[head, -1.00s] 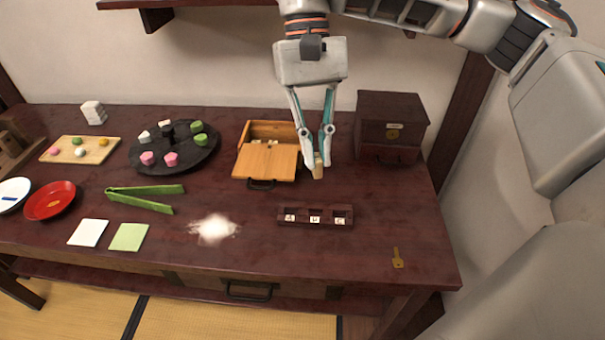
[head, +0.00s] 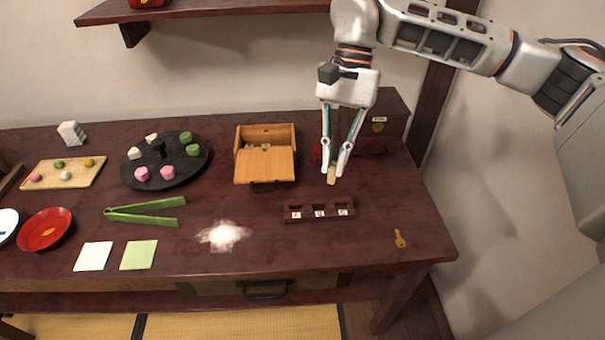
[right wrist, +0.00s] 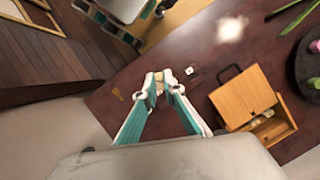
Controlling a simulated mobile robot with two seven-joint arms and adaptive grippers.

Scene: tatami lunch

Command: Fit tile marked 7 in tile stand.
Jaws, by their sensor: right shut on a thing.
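My right gripper (head: 335,172) is shut on a small pale wooden tile (head: 331,178), held above the table behind the stand. The tile also shows between the fingertips in the right wrist view (right wrist: 158,77); its mark cannot be read. The dark tile stand (head: 321,217) sits on the table, in front of and slightly left of the held tile, apart from it. It has a row of three slots with small white labels. In the right wrist view the stand (right wrist: 194,72) is partly hidden by the fingers. My left gripper is not in view.
A wooden box (head: 265,166) with its lid slid forward holds several tiles, left of my gripper. A dark chest (head: 385,132) stands behind the gripper. A brass key (head: 400,238) lies front right. White powder (head: 223,236) and green tongs (head: 145,212) lie left.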

